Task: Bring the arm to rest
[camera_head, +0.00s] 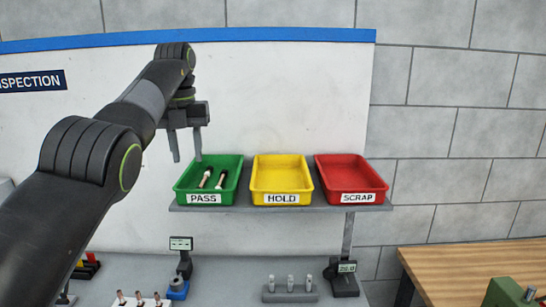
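My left arm comes in from the left, and its gripper (186,158) hangs above the left edge of the green PASS tray (232,196). Its two fingers point down and stand apart, with nothing between them. Two small tube-like pieces lie in the green tray: one pale and copper-toned (205,178), one darker with a pale end (221,180). The fingers are apart from both pieces. My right gripper is not in view.
The yellow HOLD tray (281,160) and red SCRAP tray (340,160) are empty on the grey shelf (300,209). Below are a rack with several upright pieces (290,297), a white holder with copper pieces (140,304) and gauges (181,244). A wooden table (470,262) stands right.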

